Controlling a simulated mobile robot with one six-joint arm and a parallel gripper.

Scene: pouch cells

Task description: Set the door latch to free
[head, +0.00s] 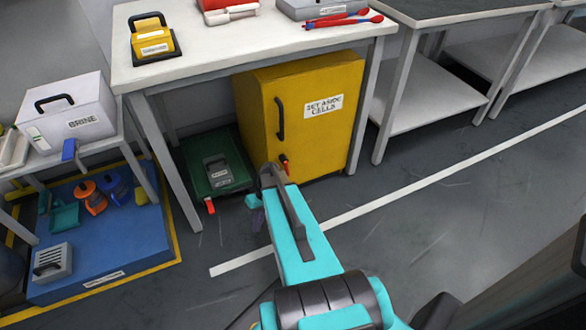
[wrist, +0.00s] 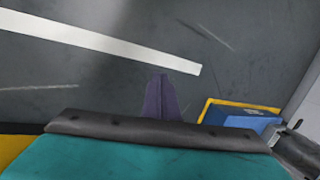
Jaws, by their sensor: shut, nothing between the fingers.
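The yellow cabinet (head: 262,125) labelled "SET ASIDE CELLS" stands under the white table, its door shut. A black bar handle (head: 280,118) runs upright on the door's left side. A small red latch (head: 284,159) shows below it, low on the door, partly hidden by my arm; I cannot tell its setting. My gripper (head: 257,217) is mostly hidden behind my arm in the head view, with a little purple showing low, in front of the cabinet. In the wrist view its purple fingers (wrist: 162,95) are together and empty above the floor. The latch is not in the wrist view.
A green tray (head: 202,185) with a dark device sits left of the cabinet, with a red part at its front. A table leg (head: 175,170) stands beside it. A blue mat (head: 120,245) with tools lies further left. The floor right of the cabinet is clear.

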